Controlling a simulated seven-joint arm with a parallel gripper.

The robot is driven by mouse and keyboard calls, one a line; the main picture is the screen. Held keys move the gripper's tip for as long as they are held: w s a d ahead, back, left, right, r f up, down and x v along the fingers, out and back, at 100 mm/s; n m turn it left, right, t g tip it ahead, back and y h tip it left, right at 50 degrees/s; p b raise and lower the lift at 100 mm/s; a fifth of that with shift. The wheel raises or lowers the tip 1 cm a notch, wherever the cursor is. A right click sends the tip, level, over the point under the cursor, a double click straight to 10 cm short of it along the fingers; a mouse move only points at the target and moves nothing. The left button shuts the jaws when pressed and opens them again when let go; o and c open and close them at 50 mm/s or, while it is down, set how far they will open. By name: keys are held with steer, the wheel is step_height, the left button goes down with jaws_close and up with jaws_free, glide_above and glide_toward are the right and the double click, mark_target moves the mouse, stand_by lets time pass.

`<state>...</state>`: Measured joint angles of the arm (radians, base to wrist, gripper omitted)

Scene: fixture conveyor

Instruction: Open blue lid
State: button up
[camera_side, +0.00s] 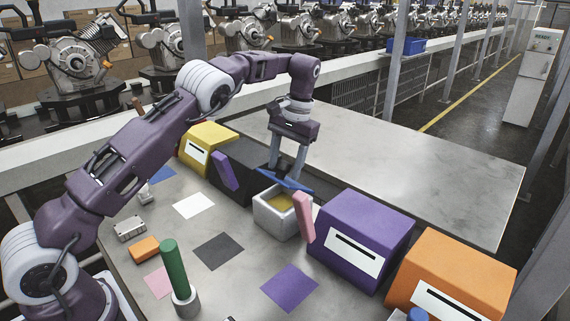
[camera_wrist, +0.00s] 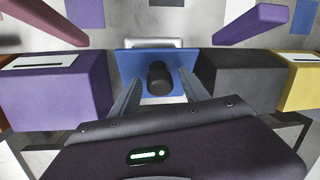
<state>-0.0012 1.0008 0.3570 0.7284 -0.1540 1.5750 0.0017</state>
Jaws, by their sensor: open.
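A white box (camera_side: 269,221) stands on the table in the middle of the side view, and its yellowish inside shows. The blue lid (camera_side: 291,184) is at the back of its opening, tilted up, leaving the front of the opening uncovered. In the wrist view the lid (camera_wrist: 131,63) carries a black knob (camera_wrist: 160,79). My gripper (camera_side: 284,176) is open and points down at the lid from above and behind. In the wrist view my gripper's fingers (camera_wrist: 160,77) stand either side of the knob, with gaps showing. The lid's back edge is hidden.
A purple box (camera_side: 365,225) and an orange box (camera_side: 465,275) stand right of the white box. A black box (camera_side: 243,160) and a yellow box (camera_side: 205,143) stand left. A pink bar (camera_side: 304,217) and a purple bar (camera_side: 224,171) stick up nearby. A green cylinder (camera_side: 175,267) stands in front.

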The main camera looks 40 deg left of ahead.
mark_target(272, 178)
steer(key=shift+s, duration=0.1)
steer(key=shift+s+f+t, duration=0.6)
steer(key=shift+s+t, duration=0.25)
steer(key=shift+t, duration=0.35)
steer(key=s+f+t, duration=0.2)
steer(key=t, duration=0.1)
steer(key=shift+f, duration=0.25)
steer(key=shift+s+t, duration=0.1)
steer(key=shift+t, duration=0.3)
steer(key=v, duration=0.7)
steer(key=shift+d, duration=0.1)
steer(key=s+d+r, duration=0.3)
steer(key=s+r, duration=0.3)
steer(key=s, duration=0.4)
steer(key=s+d+r+m+h, duration=0.1)
steer(key=s+d+r, duration=0.2)
steer(key=s+r, duration=0.3)
steer(key=shift+s+d+m, duration=0.3)
steer(key=shift+s+d, duration=0.05)
steer(key=shift+s, duration=1.75)
steer(key=shift+r, duration=0.1)
